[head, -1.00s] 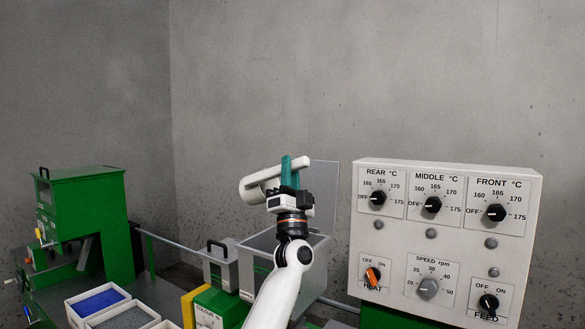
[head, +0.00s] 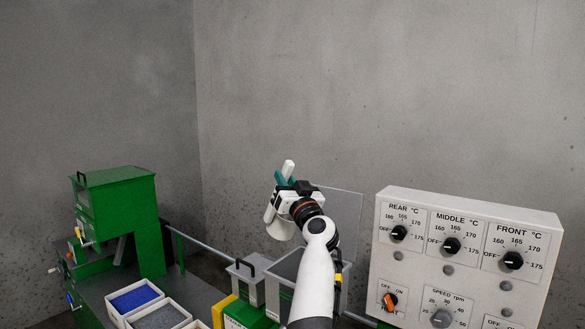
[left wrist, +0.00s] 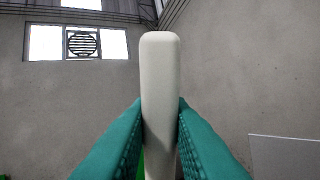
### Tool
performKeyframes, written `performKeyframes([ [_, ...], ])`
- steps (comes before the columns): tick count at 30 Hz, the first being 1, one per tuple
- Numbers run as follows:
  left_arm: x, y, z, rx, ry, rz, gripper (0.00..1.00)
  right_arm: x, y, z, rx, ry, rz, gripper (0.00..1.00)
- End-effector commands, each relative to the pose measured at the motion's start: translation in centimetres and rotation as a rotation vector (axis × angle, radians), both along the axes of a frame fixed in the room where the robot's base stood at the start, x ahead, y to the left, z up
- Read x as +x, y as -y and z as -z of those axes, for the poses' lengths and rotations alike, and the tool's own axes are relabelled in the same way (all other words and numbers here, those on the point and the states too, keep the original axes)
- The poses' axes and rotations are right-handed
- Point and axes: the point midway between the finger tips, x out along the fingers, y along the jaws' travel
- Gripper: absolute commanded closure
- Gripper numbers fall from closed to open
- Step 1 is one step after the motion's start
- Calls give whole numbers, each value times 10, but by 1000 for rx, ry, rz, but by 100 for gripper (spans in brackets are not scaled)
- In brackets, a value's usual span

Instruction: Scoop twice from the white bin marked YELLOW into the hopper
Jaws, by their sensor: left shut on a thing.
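My left gripper (head: 284,181) is shut on the handle of a white scoop (head: 277,222). In the head view the handle sticks up past the teal fingers and the scoop's cup hangs down at the lower left, steeply tilted. The left wrist view shows the handle (left wrist: 160,70) upright between the teal fingers; the cup is hidden there. Any contents of the scoop are not visible. The scoop is above a grey open-topped box, seemingly the hopper (head: 284,270), partly covered by my arm. No bin marked YELLOW can be read. My right gripper is not in view.
White bins with blue pellets (head: 112,310) and grey pellets (head: 131,325) stand at lower left. A green machine (head: 115,205) stands behind them. A lidded grey box (head: 243,283) adjoins the hopper. A control panel (head: 470,255) with knobs stands at right.

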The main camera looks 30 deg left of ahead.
Motion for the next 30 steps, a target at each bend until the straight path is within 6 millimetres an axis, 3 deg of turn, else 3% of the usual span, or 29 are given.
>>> performKeyframes([
  [1,0,-2,-8,-23,-2,0,100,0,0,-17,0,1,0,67],
  [3,1,-11,-3,-108,0,2,100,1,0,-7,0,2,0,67],
  [12,5,-52,-8,-450,-31,4,100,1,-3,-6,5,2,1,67],
  [21,4,-52,-45,-436,-32,1,100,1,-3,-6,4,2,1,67],
  [30,4,-52,-55,-434,-34,0,100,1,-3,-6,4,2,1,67],
])
